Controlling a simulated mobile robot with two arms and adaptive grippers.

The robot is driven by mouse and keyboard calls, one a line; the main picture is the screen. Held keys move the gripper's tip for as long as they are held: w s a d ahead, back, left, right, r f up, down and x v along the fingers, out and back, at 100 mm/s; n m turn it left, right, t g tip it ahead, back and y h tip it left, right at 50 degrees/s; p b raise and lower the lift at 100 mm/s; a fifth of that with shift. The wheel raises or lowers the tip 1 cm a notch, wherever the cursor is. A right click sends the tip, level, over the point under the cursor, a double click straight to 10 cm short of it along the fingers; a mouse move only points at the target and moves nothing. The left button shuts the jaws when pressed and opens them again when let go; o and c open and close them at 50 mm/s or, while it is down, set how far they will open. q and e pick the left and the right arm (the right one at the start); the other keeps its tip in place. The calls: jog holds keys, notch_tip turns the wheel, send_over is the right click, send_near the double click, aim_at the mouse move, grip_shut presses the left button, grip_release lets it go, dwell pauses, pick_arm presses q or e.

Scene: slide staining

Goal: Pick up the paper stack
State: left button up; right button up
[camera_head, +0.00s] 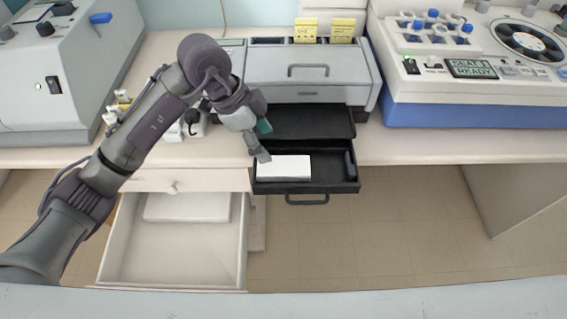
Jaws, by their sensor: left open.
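A white paper stack (286,168) lies in the left part of the black pulled-out tray (335,185) of the grey printer. My left gripper (262,143) is at the stack's upper left, its lower fingertip close to the stack's left corner. One finger has a teal pad. It is open; I cannot tell whether the fingertip touches the paper. A second white stack or slab (187,207) lies in the open desk drawer (170,262) at lower left. My right gripper is out of view.
The printer (345,75) stands behind the tray, with yellow-labelled boxes (342,28) on top. A white and blue machine (470,110) is at right, a grey machine (60,90) at left. Small items (190,128) lie beside my arm. The floor right of the drawer is clear.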

pick_arm(q)
send_over(283, 165)
jog(key=a, duration=0.2)
notch_tip(283, 165, down, 4)
jog(key=shift+s+a+f+p, duration=0.1)
jog(key=shift+a+p, duration=0.05)
jog(key=shift+p, duration=0.15)
jog(key=shift+p+x, duration=0.9)
jog(key=shift+x, duration=1.75)
jog(key=c, duration=0.9)
